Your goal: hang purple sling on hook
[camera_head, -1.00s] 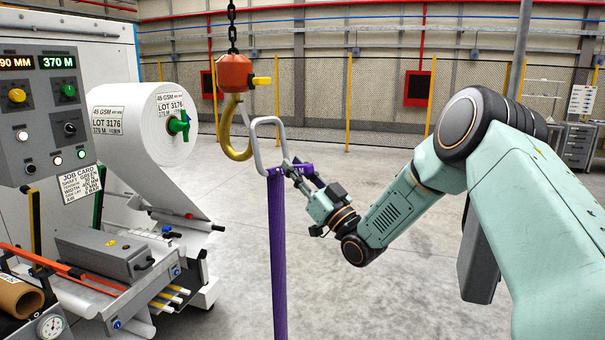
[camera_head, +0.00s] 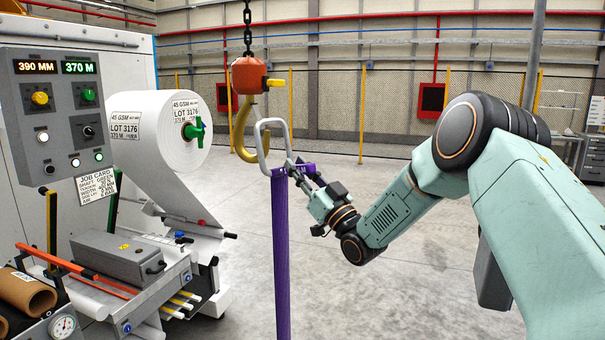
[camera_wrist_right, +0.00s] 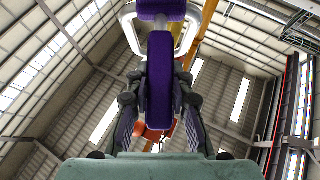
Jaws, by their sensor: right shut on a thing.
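The purple sling (camera_head: 281,255) hangs straight down from a grey metal ring (camera_head: 262,143) at its top. The yellow hook (camera_head: 240,130) hangs from an orange block (camera_head: 250,76) on a chain. In the head view the ring overlaps the hook's right side; I cannot tell whether they touch. My left gripper is out of view.
At the left stands a machine with a white paper roll (camera_head: 165,132), a control panel (camera_head: 62,113) and a grey box (camera_head: 118,260). A yellow handle (camera_head: 276,83) sticks out from the orange block. The floor (camera_head: 400,270) around the sling is clear.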

